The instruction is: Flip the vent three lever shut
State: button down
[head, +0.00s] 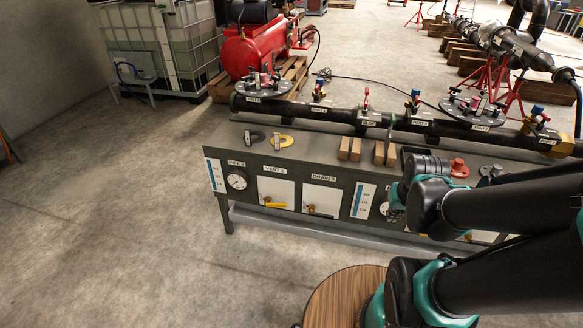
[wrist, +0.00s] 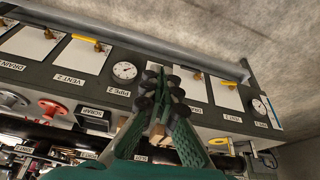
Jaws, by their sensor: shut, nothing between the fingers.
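The vent three lever is a yellow handle (head: 275,205) low on the white VENT 3 panel (head: 276,188), on the front of the grey bench. It lies roughly level along the panel's lower part. In the wrist view, which is turned over, the lever (wrist: 229,71) shows right of my gripper, at the top of its panel (wrist: 226,94). My gripper (wrist: 158,80) has green fingers with dark pads, shut and empty, in front of the bench between the PIPE 2 gauge and the third panels. It is apart from the lever. In the head view my arm mostly hides the gripper.
The DRAIN 3 panel (head: 320,196) with a small brass lever is right of VENT 3. The PIPE 3 gauge (head: 236,180) is left of it. Wooden blocks (head: 350,149) and a black pipe (head: 330,112) are on the bench. A round wooden top (head: 340,297) stands in front.

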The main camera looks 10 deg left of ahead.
jog(key=w+a+f+n+g+y, duration=0.1)
jog(key=w+a+n, duration=0.3)
jog(key=w+a, duration=0.65)
jog(key=w+a+f+n+g+y, duration=0.1)
jog(key=w+a+n, duration=0.5)
jog(key=w, duration=0.8)
jog(key=w+a+f+n+g, duration=0.1)
jog(key=w+a+f+n, duration=0.3)
jog(key=a+f, duration=0.65)
jog(key=w+a+f+n+g, duration=0.1)
jog(key=w+a+f+n, duration=0.2)
jog(key=w+a+f, duration=0.7)
jog(key=s+a+f, duration=0.1)
jog(key=f, duration=0.2)
jog(key=s+a+f, duration=0.1)
jog(key=s+f, duration=0.1)
jog(key=f, duration=0.1)
jog(key=s+a+f, duration=0.1)
jog(key=s+f, duration=0.1)
jog(key=f, duration=0.2)
jog(key=shift+a+f, duration=0.1)
jog(key=shift+a, duration=0.3)
jog(key=shift+d+f, duration=0.15)
jog(key=shift+f, duration=0.4)
jog(key=shift+d+f, duration=0.1)
